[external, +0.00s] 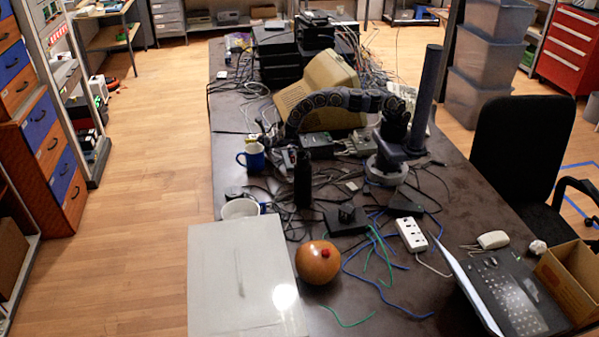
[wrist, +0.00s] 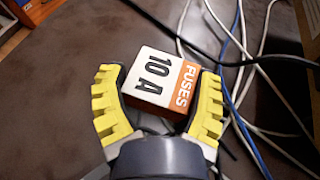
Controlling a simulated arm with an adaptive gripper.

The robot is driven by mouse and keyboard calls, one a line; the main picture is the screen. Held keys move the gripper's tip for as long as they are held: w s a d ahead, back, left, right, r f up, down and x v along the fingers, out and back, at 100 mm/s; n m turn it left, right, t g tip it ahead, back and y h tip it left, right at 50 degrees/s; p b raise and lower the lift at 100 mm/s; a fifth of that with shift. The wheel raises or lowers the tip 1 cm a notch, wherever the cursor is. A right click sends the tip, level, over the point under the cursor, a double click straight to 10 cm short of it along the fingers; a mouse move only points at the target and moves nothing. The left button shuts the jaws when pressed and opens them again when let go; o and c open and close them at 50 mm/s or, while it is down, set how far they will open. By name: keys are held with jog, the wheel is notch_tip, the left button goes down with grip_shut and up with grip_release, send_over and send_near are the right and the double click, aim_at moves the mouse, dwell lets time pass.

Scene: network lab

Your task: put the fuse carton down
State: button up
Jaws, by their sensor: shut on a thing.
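The fuse carton (wrist: 155,78) is a small white box with an orange side, marked "10 A" and "FUSES". It lies between the yellow ridged fingers of my gripper (wrist: 158,84) in the wrist view, with the fingers shut on its two sides. The dark brown table top (wrist: 60,90) shows beneath and around it. How high the carton is above the table, or whether it touches, I cannot tell. In the external view my arm arches left over the table, and I cannot make out the carton among the dark clutter there.
White and blue cables (wrist: 243,80) run right of the carton. In the external view, a blue mug (external: 253,157), dark bottle (external: 303,180), white bowl (external: 240,208), orange round object (external: 318,264) and power strip (external: 411,235) stand about. A grey box (external: 235,275) fills the near left.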

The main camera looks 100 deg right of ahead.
aim_at(256, 137)
jog(key=shift+r, duration=0.1)
jog(key=shift+r, duration=0.5)
notch_tip(256, 137, up, 2)
jog(key=shift+r, duration=0.1)
jog(key=s+a+r, duration=0.1)
jog(key=r, duration=0.1)
jog(key=s+a+r, duration=0.1)
jog(key=s+r, duration=0.1)
jog(key=s+a+r, duration=0.1)
jog(key=r, duration=0.1)
jog(key=shift+s, duration=0.2)
jog(key=shift+c, duration=0.2)
jog(key=s+a+r, duration=0.3)
jog(key=s+a, duration=0.1)
jog(key=s, duration=0.3)
jog(key=shift+s+a+r, duration=0.15)
jog(key=shift+a+r, duration=0.15)
jog(key=shift+r, duration=0.1)
